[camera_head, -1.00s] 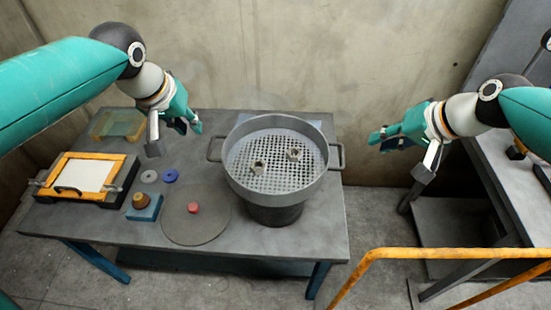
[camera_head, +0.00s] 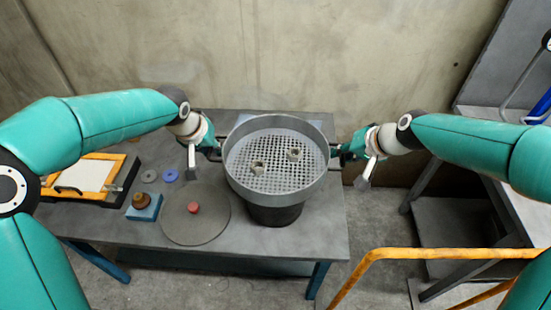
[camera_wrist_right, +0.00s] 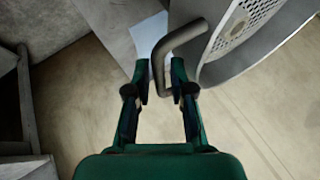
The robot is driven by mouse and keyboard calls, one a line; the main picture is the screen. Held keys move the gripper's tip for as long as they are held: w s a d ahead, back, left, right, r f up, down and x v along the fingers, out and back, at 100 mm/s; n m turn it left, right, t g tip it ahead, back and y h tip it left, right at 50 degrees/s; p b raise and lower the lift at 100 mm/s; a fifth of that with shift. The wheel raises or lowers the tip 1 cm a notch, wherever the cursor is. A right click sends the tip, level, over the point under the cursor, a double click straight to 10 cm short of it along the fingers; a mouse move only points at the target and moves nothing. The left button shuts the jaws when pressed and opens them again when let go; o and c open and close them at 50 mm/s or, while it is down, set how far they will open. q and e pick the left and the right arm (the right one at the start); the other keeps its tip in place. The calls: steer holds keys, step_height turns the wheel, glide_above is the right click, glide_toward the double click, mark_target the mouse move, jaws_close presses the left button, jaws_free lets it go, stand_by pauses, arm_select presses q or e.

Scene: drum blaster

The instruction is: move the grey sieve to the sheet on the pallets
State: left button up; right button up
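The grey sieve (camera_head: 275,165) is a round pan with a perforated floor and a loop handle on each side. It stands level on a dark drum (camera_head: 275,214) on the table, with two metal nut-like pieces (camera_head: 259,168) inside. My left gripper (camera_head: 215,150) is at its left handle, mostly hiding it; its finger opening is unclear. My right gripper (camera_head: 339,153) is at the right handle. In the right wrist view its fingers (camera_wrist_right: 160,78) are apart, with the handle (camera_wrist_right: 160,55) reaching between the tips. The sheet on the pallets is not in view.
The grey table (camera_head: 322,215) also holds a round dark plate (camera_head: 180,222) with a red knob, a blue block (camera_head: 144,208), small rings and an orange-framed tray (camera_head: 85,175). An orange rail (camera_head: 420,253) stands front right. A dark bench (camera_head: 510,195) is at right.

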arm_select(q)
jaws_close()
arm_select(e)
jaws_close()
arm_select(q)
steer(key=shift+a, duration=0.1)
steer(key=shift+r, duration=0.15)
arm_select(e)
steer(key=shift+r, duration=0.15)
